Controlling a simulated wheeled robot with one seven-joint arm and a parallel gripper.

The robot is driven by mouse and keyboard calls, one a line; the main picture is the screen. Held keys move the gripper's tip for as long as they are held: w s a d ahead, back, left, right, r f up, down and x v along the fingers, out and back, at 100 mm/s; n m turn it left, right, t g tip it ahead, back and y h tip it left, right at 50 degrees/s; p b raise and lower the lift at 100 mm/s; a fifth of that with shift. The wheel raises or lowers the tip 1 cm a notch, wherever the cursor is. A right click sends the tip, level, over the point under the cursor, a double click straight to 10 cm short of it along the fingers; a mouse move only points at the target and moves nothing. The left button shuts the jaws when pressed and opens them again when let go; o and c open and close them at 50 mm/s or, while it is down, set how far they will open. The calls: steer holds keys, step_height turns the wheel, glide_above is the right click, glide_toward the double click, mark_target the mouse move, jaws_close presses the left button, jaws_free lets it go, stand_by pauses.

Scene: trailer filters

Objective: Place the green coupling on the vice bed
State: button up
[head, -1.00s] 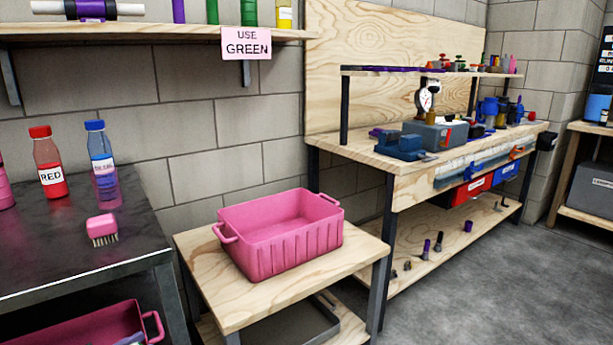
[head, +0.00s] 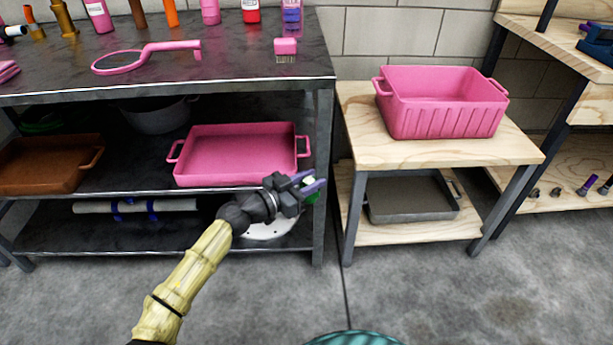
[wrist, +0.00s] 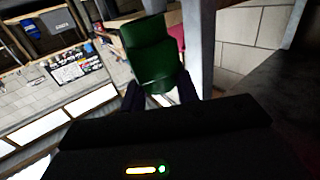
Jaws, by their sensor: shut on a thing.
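My gripper (head: 310,186) is shut on the green coupling (wrist: 153,50), which shows large between the fingertips in the wrist view. In the head view only a small green part of the coupling (head: 313,196) shows behind the purple fingers. The gripper is held in front of the right leg of the dark metal rack. The blue vice (head: 597,46) is at the far right edge of the head view, on the wooden workbench (head: 545,38). It is cut off by the frame, so its bed cannot be made out.
A pink crate (head: 445,122) stands on a low wooden table (head: 355,100), between the rack (head: 220,82) and the workbench. A pink tray (head: 240,175) and a brown tray (head: 50,180) are on the rack's middle shelf. The concrete floor (head: 430,290) in front is mostly clear.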

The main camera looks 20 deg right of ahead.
steer(key=shift+w+d+f+n+t+y, duration=0.55)
steer(key=shift+d+f+n+t+y, duration=1)
steer(key=shift+f+n+t+y, duration=1.45)
steer(key=shift+w+d+f+n+t+y, duration=0.5)
steer(key=shift+d+f+n+t+y, duration=1.55)
steer(key=shift+f, duration=1.7)
step_height(320, 180, up, 12)
steer(key=a+y+p, duration=0.1)
steer(key=p, duration=1.1)
steer(key=shift+a+r, duration=0.25)
steer(key=shift+w+t, duration=0.1)
steer(key=shift+t, duration=0.15)
steer(key=shift+f, duration=0.1)
